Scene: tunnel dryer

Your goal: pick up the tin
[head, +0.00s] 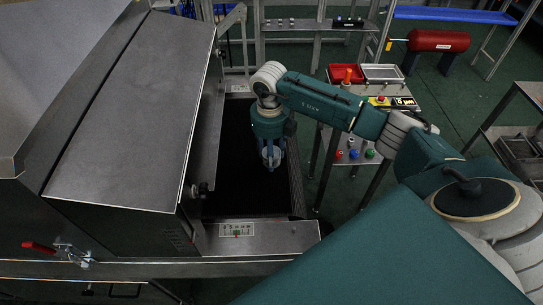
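My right gripper (271,160) hangs fingers-down over the dark dryer belt (228,180), near the belt's right side. Its fingers are small and dim, and I cannot tell whether they are open or hold anything. I cannot make out a tin anywhere in the head view; anything beneath the gripper is hidden or too dark to see. My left gripper is not in view.
The grey metal dryer housing (130,105) stands at the left of the belt. A side stand holds a red tray (346,73), a metal tray (382,72) and a yellow-and-black control box (393,102). A red cylinder (438,41) lies farther back.

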